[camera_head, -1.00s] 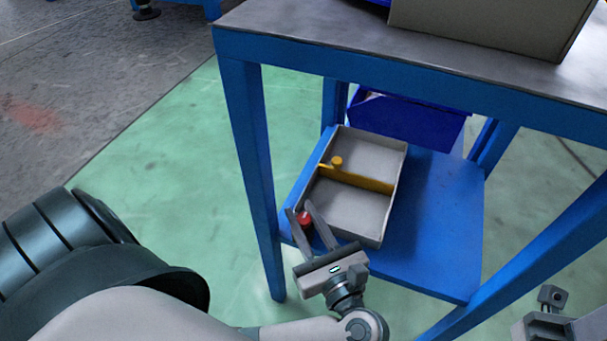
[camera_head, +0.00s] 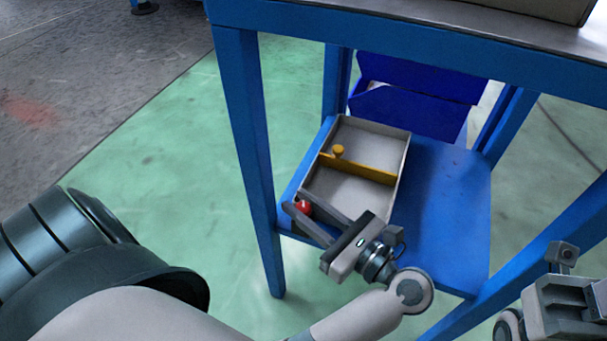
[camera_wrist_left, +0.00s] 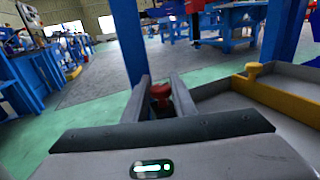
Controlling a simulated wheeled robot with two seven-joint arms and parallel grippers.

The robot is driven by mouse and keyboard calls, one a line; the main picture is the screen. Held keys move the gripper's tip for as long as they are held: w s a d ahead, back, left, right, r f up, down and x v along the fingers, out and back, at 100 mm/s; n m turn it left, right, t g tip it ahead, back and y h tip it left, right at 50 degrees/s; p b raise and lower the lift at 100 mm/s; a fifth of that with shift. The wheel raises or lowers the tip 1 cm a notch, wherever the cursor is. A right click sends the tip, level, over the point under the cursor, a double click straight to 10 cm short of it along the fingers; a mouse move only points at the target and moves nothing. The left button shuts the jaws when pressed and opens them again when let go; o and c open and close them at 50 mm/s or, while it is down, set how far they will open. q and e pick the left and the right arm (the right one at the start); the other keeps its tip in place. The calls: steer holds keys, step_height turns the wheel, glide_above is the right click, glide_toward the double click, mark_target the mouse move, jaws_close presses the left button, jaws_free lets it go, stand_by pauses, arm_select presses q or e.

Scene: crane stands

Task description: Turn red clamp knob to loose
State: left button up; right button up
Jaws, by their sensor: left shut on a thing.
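The red clamp knob (camera_head: 304,207) is at the near left side of a grey tray (camera_head: 399,186) on the blue lower shelf. My left gripper (camera_head: 294,200) has its two fingers on either side of the knob and is shut on it. In the left wrist view the red knob (camera_wrist_left: 160,92) sits between the fingertips, and part of it is hidden by the gripper body. A yellow divider (camera_head: 372,172) crosses the tray, with a yellow knob (camera_head: 338,151) near its left end. My right gripper (camera_head: 568,295) shows only partly at the right edge.
A blue table leg (camera_head: 247,130) stands close left of the tray, and the table top (camera_head: 450,30) overhangs it. Blue bins (camera_head: 410,115) stand behind the tray. The shelf (camera_head: 450,210) is bare to the right of the tray.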

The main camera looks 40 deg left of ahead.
arm_select(q)
steer(key=o, duration=1)
steer(key=shift+o, duration=0.2)
steer(key=shift+r, duration=0.1)
steer(key=shift+a+m+t+p, duration=0.1)
steer(key=shift+m+t+p, duration=0.3)
steer(key=shift+t+p, duration=0.15)
steer(key=shift+r+m+t+h+p, duration=0.1)
steer(key=shift+m+t+h+p, duration=0.7)
steer(key=shift+t, duration=0.95)
steer(key=shift+m+t+p, duration=0.55)
steer(key=shift+m+t, duration=0.45)
steer(key=shift+h, duration=0.4)
